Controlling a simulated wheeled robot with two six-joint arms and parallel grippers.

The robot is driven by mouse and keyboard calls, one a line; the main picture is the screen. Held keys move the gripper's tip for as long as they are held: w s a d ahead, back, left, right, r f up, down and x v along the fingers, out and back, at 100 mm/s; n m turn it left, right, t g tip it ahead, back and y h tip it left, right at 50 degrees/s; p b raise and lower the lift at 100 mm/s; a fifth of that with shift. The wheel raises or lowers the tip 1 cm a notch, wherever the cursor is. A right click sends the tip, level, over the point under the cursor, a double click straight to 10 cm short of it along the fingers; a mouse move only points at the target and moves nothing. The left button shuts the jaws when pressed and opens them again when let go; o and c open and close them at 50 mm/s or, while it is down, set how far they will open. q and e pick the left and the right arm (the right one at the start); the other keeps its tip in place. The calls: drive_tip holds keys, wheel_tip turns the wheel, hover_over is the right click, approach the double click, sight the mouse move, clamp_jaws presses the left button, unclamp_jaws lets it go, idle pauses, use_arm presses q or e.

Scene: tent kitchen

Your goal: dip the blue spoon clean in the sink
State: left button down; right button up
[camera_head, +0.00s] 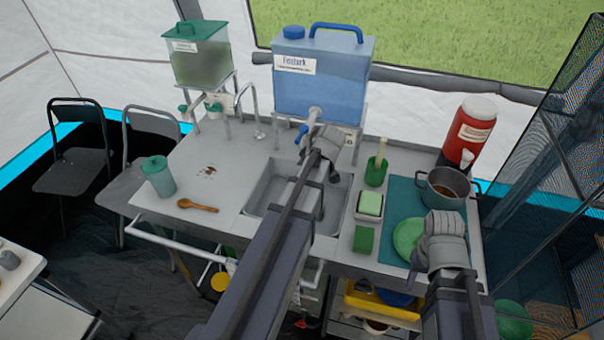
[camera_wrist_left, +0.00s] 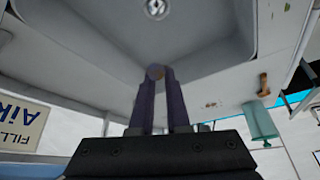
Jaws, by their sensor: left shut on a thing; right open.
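The metal sink (camera_head: 258,186) is set in the middle of the counter. It also shows in the left wrist view (camera_wrist_left: 225,35), with its drain. My left gripper (camera_head: 319,203) reaches over the sink. In the left wrist view its dark fingers (camera_wrist_left: 160,85) are shut on a small round-ended thing (camera_wrist_left: 155,72). It may be the blue spoon seen end-on, but its colour is unclear and the rest is hidden. No other blue spoon shows. My right gripper (camera_head: 443,245) is open and empty above the green plate (camera_head: 403,238) on the right.
A blue water tank (camera_head: 325,85) with a tap stands behind the sink. A sponge holder (camera_head: 370,205), a green cup (camera_head: 376,175) and a pot (camera_head: 447,190) are to the right.

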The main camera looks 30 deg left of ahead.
use_arm(q)
drive_tip(key=shift+f+b, duration=5.95)
drive_tip(key=shift+f, duration=0.4)
drive_tip(key=shift+r, duration=0.1)
wheel_tip(320, 180, up, 15)
drive_tip(key=p, duration=1.5)
drive_tip(key=shift+r, duration=0.15)
